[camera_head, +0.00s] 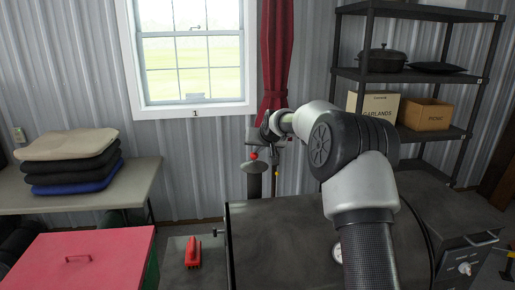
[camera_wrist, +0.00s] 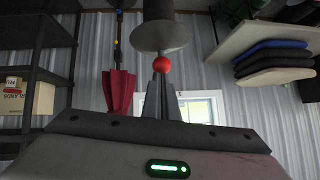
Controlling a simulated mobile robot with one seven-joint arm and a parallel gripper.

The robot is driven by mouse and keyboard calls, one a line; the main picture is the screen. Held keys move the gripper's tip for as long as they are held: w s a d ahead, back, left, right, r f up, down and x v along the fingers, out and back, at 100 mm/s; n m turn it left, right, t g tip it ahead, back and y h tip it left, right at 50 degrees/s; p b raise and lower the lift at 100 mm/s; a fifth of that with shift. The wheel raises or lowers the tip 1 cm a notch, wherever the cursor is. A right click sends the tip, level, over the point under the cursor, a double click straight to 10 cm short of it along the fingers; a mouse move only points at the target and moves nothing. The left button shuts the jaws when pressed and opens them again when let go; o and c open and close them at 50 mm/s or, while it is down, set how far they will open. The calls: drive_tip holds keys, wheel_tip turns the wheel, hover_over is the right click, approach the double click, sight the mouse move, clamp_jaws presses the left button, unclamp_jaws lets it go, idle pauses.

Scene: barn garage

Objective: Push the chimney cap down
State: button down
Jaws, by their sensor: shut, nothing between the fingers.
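The chimney cap (camera_head: 250,168) is a grey disc with a red ball (camera_head: 254,155) at its centre, on top of a dark upright pipe (camera_head: 254,187). The wrist view is upside down and also shows the cap (camera_wrist: 160,37) and the red ball (camera_wrist: 162,65). My gripper (camera_head: 266,131) is shut and empty near the ball, on the cap's upper side. Its fingertips in the wrist view (camera_wrist: 161,73) line up with the ball. I cannot tell whether they touch it. A gap shows between cap and pipe in neither view clearly.
A black grill body (camera_head: 280,235) lies below my arm. A red brush (camera_head: 193,252) lies on its left side shelf. A red-lidded box (camera_head: 80,262) and a table with stacked cushions (camera_head: 70,160) stand left. A dark shelf (camera_head: 430,75) stands right. A window (camera_head: 193,55) is behind.

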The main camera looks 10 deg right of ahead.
drive_tip(key=w+r+v, duration=0.2)
drive_tip(key=v, duration=1.1)
drive_tip(key=s+a+r+n+g, duration=0.1)
drive_tip(key=s+a+r, duration=0.15)
drive_tip(key=s, duration=0.85)
drive_tip(key=s+d+f+g+p, duration=0.1)
drive_tip(key=s+f, duration=0.2)
drive_tip(key=s, duration=1.5)
drive_tip(key=s+f+g+h+p, duration=0.1)
drive_tip(key=s+f+g+p, duration=0.1)
drive_tip(key=s, duration=1.6)
drive_tip(key=shift+d+f+g+p, duration=0.3)
drive_tip(key=shift+d+f, duration=0.05)
drive_tip(key=shift+f, duration=0.15)
drive_tip(key=shift+s, duration=0.1)
